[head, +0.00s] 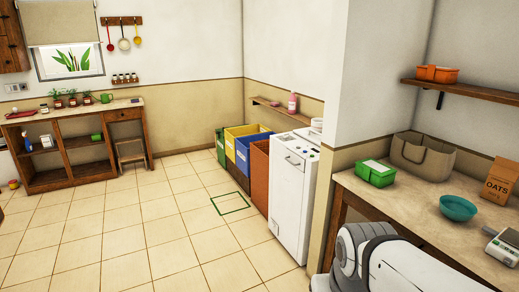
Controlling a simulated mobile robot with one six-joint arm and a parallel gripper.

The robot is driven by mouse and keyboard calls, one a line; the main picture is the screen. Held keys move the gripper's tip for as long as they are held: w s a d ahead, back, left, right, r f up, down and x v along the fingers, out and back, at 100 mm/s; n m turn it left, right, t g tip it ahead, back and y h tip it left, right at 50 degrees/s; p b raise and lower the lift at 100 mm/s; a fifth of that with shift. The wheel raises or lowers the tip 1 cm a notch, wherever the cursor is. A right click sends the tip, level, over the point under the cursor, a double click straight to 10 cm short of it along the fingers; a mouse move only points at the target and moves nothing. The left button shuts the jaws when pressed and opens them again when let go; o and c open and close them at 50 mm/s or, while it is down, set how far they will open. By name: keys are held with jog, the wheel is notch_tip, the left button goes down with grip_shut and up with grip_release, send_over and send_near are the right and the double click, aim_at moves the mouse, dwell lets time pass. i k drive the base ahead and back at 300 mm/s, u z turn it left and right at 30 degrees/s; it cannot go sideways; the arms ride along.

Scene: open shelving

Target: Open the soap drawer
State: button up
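A tall, narrow white appliance (291,195), which looks like a washing machine, stands against the wall right of the bins. A panel with a dark-edged handle (294,161) shows near the top of its front, and small green marks sit beside it. I cannot tell for sure whether this panel is the soap drawer; no part of the front visibly sticks out. My gripper is not in view. A white and grey part of my own body fills the lower right corner, apart from the appliance.
Green, yellow, blue and orange bins (260,175) stand left of the appliance. A green floor outline (230,204) lies before them. The tiled floor (150,240) is clear. A counter (405,205) with a green box (376,175) and teal bowl (458,208) lies right, beyond a wall corner.

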aim_at(293, 158)
jog(key=u, duration=0.05)
jog(key=i, duration=3)
jog(key=u, duration=0.15)
